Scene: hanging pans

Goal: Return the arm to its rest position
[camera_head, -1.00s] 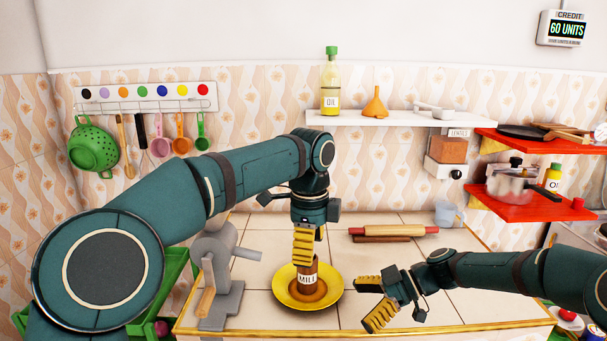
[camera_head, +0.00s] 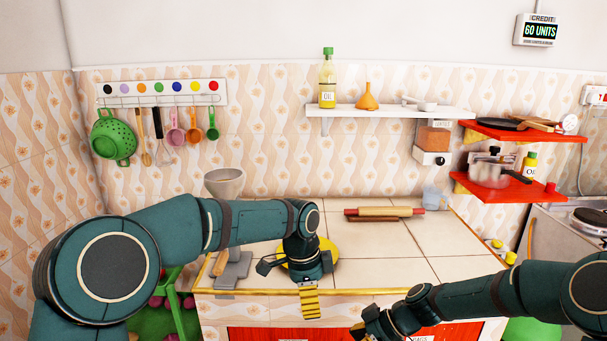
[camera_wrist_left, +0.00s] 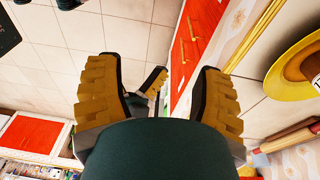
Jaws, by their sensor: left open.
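My left gripper (camera_head: 310,302) hangs fingers-down in front of the counter's front edge, at the end of my bent left arm. In the left wrist view its two ridged yellow fingers (camera_wrist_left: 157,80) are spread wide with nothing between them. A yellow plate (camera_head: 333,252) on the counter is mostly hidden behind my left wrist. It also shows in the left wrist view (camera_wrist_left: 284,88), to the right and apart from the fingers, with part of a brown object on it. My right gripper (camera_head: 366,331) is at the bottom edge, partly cut off; its opening is unclear.
The tiled counter (camera_head: 390,263) has a grey grinder (camera_head: 232,268) at left and a rolling pin (camera_head: 385,211) at back. A green colander (camera_head: 110,137) and utensils hang on the left wall. Red shelves (camera_head: 512,186) hold pots at right. Free floor (camera_wrist_left: 60,45) shows below my left gripper.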

